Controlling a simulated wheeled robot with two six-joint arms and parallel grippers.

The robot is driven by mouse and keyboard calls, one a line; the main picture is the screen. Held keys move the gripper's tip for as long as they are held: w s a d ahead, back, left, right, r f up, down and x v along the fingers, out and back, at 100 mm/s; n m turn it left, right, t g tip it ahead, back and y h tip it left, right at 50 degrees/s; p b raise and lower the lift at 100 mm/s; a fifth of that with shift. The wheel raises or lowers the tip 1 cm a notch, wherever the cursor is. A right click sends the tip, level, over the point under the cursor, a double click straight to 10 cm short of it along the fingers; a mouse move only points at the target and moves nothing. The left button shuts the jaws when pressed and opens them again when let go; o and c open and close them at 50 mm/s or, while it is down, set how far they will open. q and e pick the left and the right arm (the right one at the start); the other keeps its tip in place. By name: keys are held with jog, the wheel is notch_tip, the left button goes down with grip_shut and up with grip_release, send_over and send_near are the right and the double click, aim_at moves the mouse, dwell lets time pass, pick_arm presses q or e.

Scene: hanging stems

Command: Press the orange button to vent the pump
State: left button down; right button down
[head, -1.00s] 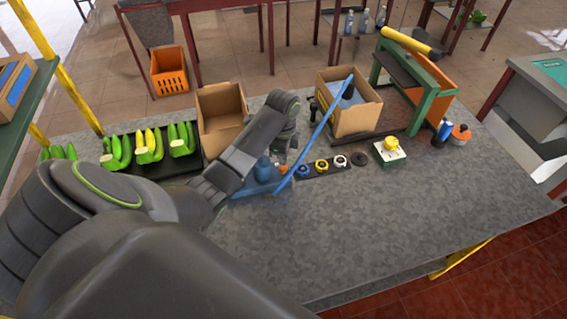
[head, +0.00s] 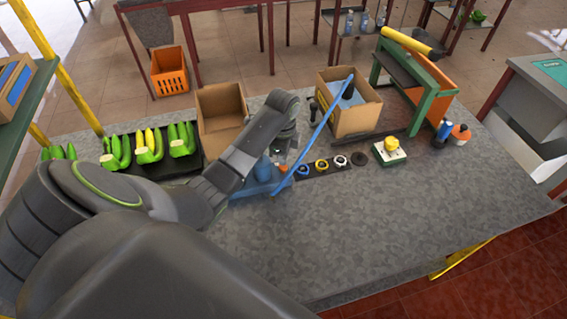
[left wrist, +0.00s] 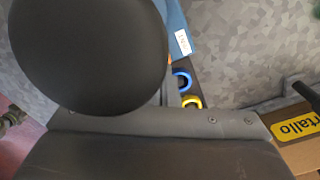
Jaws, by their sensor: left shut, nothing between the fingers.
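The orange button (head: 283,168) is at the left end of a dark strip of ring-collared buttons on the grey bench, beside a blue pump unit (head: 262,176). A blue lever slants up past it. My left gripper (head: 281,157) points down just above and behind the button, shut and empty. I cannot tell whether its tips touch the button. In the left wrist view only an orange sliver (left wrist: 169,60) shows; a dark round part of my arm hides the rest and the fingertips. My right gripper is not in view.
Blue (head: 302,171), yellow (head: 321,166), white (head: 340,162) and black (head: 358,159) buttons continue the row. A yellow knob on a pale box (head: 389,150) stands to the right. Cardboard boxes (head: 357,118) and bananas (head: 150,146) stand behind. The bench front is clear.

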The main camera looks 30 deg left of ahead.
pick_arm(q)
jog(key=shift+f+b, duration=0.55)
jog(key=shift+f, duration=0.65)
dwell(1.0)
notch_tip(320, 180, up, 6)
jog(key=p, duration=0.6)
jog(key=shift+f, duration=0.2)
notch_tip(320, 180, up, 2)
jog(key=shift+r+p, duration=0.25)
jog(key=shift+p, duration=0.15)
jog(key=shift+f, duration=0.1)
